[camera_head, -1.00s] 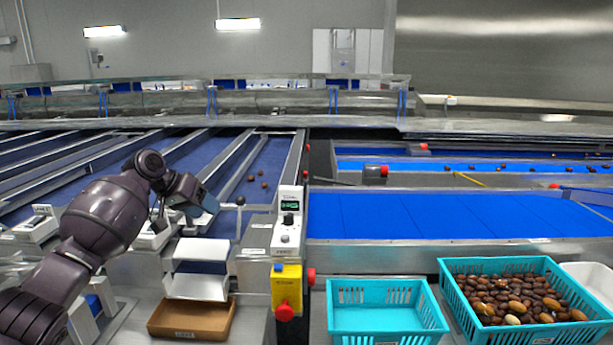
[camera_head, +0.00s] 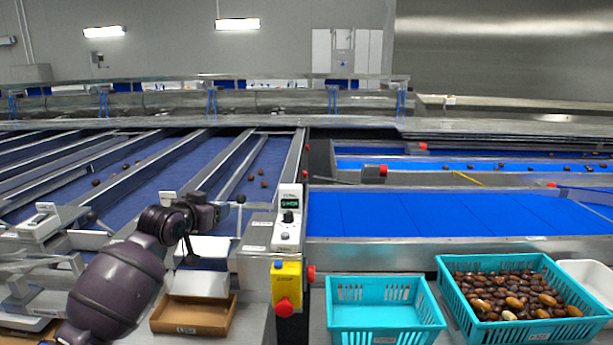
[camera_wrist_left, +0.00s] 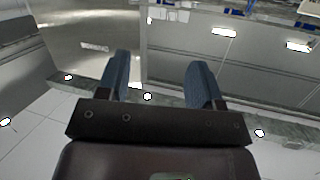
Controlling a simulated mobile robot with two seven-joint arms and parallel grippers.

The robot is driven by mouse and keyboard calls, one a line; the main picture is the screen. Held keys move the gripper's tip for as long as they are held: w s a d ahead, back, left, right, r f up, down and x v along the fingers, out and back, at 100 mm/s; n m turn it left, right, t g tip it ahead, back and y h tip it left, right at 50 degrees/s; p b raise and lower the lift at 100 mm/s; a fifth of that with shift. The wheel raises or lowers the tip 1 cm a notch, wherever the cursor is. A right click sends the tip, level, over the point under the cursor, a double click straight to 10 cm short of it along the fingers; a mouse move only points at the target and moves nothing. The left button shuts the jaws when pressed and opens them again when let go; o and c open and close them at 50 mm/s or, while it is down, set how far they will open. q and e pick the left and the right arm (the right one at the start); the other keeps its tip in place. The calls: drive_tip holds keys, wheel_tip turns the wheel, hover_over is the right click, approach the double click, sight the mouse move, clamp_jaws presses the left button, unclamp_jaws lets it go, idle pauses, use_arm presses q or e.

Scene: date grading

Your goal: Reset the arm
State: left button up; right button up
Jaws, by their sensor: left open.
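My left arm comes in from the lower left of the head view, its forearm raised beside the cardboard tray. Its wrist end is held over the white chute, in front of the blue sorting lanes. In the left wrist view my left gripper (camera_wrist_left: 158,78) is open. Its two blue-grey fingers stand wide apart with nothing between them. In the head view the fingers cannot be made out clearly. My right arm is not in view.
A brown cardboard tray (camera_head: 193,332) lies below the wrist. An empty turquoise crate (camera_head: 385,338) and a turquoise crate of dates (camera_head: 440,281) stand at right. A control box (camera_head: 287,229) and a yellow box with red button (camera_head: 287,277) stand between. Dates lie on the belts (camera_head: 420,213).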

use_arm(q)
drive_tip(key=s+a+f+n+g+y, duration=0.1)
drive_tip(key=s+f, duration=1)
drive_tip(key=s, duration=0.3)
drive_tip(key=s+a+f+n+g+y, duration=0.1)
drive_tip(key=s+a+f+y, duration=0.1)
drive_tip(key=s+f, duration=1)
drive_tip(key=s+a+f+n+g+y, duration=0.1)
drive_tip(key=s+f, duration=1.1)
drive_tip(key=s, duration=0.6)
drive_tip(key=shift+s+a+f+n+y, duration=0.2)
drive_tip(key=shift+a+n+y, duration=0.1)
drive_tip(key=shift+a+y, duration=0.1)
